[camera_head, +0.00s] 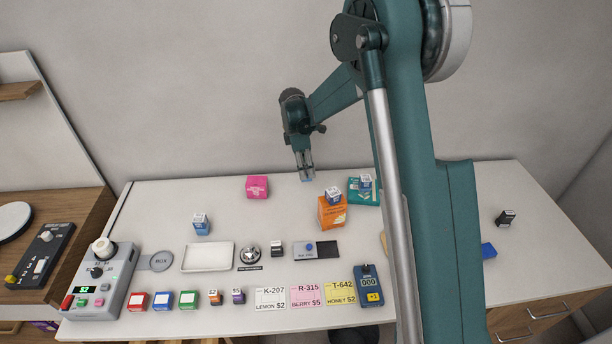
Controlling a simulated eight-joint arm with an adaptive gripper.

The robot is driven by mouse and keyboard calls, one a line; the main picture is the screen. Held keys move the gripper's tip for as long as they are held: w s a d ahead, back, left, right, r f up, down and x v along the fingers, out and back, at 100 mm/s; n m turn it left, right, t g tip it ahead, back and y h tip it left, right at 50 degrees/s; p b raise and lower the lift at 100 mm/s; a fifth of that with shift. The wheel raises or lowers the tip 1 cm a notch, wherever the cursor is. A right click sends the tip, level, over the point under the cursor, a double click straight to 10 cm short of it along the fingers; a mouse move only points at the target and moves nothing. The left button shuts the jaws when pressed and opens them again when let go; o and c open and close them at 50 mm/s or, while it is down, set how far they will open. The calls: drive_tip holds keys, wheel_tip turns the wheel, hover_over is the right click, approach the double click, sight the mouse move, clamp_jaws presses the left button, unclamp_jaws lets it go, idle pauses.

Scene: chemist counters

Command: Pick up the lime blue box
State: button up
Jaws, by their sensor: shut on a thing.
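My gripper (306,174) points down above the back of the white counter, between the pink box and the orange box. It is shut on a small bluish thing, mostly hidden by the fingers; its label is too small to read. Similar small blue-and-white boxes are in view: one stands alone (201,225) at the left, one sits on the orange box (332,213), and one sits at the teal box (358,196). I cannot tell which label says lime.
A pink box (257,187) stands left of my gripper. A white tray (208,257), a bell (250,254), coloured buttons and price cards (307,296) line the front. A control unit (106,280) is at left. A dark box (505,218) and a blue one (488,251) lie right.

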drive_tip(key=shift+r, duration=0.45)
drive_tip(key=shift+a, duration=0.1)
